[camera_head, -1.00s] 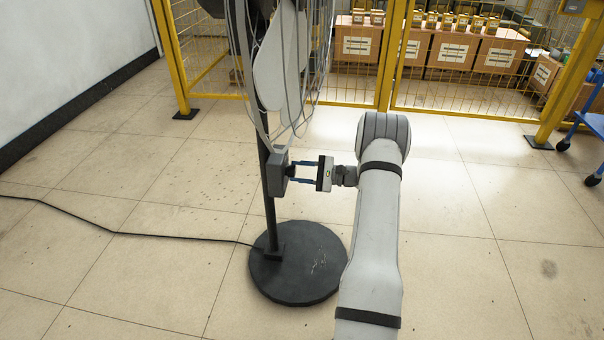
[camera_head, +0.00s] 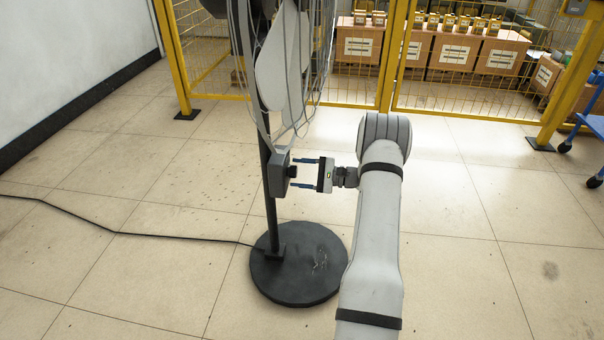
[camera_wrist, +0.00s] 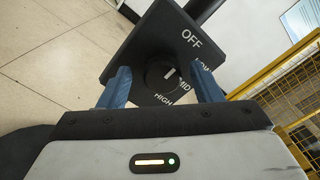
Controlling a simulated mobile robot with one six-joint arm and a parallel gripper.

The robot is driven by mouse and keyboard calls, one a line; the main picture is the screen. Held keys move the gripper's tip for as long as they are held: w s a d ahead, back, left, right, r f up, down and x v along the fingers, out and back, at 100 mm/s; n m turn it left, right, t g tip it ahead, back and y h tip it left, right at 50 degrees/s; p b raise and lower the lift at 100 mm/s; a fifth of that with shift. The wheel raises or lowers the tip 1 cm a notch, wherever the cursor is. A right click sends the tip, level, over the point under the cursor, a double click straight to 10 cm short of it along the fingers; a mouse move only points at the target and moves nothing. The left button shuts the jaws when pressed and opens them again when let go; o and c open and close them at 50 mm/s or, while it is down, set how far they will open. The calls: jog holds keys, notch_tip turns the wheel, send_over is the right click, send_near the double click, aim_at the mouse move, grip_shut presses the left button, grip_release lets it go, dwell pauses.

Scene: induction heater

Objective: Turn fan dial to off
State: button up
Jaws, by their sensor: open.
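The fan (camera_head: 285,60) stands upright on a round black base (camera_head: 300,265). Its grey control box (camera_head: 277,173) sits on the pole, with the black dial (camera_head: 291,171) facing right towards my gripper (camera_head: 294,172). In the wrist view the dial (camera_wrist: 158,80) has a white mark and is ringed by OFF, LOW, MID and HIGH. The mark points up and right, on the OFF and LOW side; I cannot tell exactly which label it meets. My gripper (camera_wrist: 161,73) is open, its blue fingers on either side of the dial with gaps showing.
A black cable (camera_head: 110,232) runs from the fan base across the floor to the left. A yellow mesh fence (camera_head: 345,95) stands behind, with boxes (camera_head: 455,50) beyond it. A blue cart (camera_head: 590,125) is at the right edge.

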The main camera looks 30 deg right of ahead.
jog(key=p+v, duration=0.2)
jog(key=v, duration=0.5)
jog(key=shift+s+d, duration=0.25)
jog(key=shift+d, duration=0.1)
